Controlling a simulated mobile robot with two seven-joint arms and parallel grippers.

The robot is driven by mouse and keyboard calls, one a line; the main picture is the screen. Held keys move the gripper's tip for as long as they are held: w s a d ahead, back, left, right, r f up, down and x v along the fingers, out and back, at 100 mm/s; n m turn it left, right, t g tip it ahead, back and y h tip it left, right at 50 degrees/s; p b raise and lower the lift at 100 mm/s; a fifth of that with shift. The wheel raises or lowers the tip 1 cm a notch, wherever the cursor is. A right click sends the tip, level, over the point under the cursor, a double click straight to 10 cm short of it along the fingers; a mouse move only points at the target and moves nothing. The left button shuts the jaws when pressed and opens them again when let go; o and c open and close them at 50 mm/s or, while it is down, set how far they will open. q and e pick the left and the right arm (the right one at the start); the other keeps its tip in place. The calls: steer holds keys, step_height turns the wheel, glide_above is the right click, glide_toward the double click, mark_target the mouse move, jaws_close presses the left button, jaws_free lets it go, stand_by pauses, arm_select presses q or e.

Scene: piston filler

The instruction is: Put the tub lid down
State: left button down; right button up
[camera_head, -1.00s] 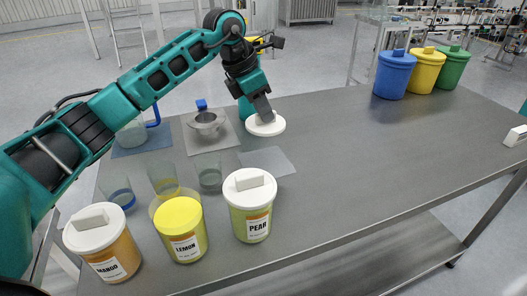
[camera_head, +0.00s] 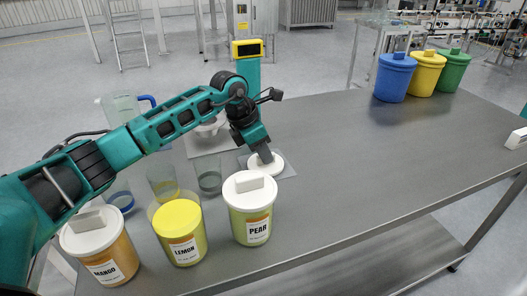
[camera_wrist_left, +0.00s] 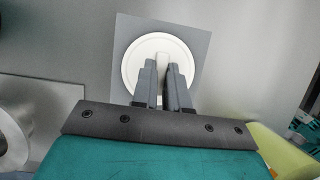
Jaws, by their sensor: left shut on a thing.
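The white round tub lid (camera_head: 266,166) is over the grey square mat (camera_head: 287,172), behind the pear tub. In the left wrist view the lid (camera_wrist_left: 134,68) appears inside the outline of the mat (camera_wrist_left: 125,30). My left gripper (camera_head: 265,157) points down and is shut on the lid's handle; the fingers also show in the left wrist view (camera_wrist_left: 162,82). I cannot tell whether the lid touches the mat. The lemon tub (camera_head: 182,232) has a yellow top and no white lid. My right gripper is not in view.
The mango tub (camera_head: 100,246) and the pear tub (camera_head: 250,215) have white lids. Clear cups stand behind them, with a metal pot (camera_head: 208,128) and a clear jug (camera_head: 120,106) farther back. Blue, yellow and green bins (camera_head: 394,78) stand at the far right. The table's middle is clear.

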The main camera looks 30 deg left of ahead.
arm_select(q)
steer(key=shift+f, duration=0.15)
steer(key=c, duration=1.1)
jaws_free()
steer(key=shift+c, duration=0.2)
steer(key=shift+a+r, duration=0.1)
steer(key=shift+r, duration=0.4)
steer(key=v, duration=1.1)
steer(key=shift+s+r+p, duration=0.15)
steer(key=shift+p, duration=0.15)
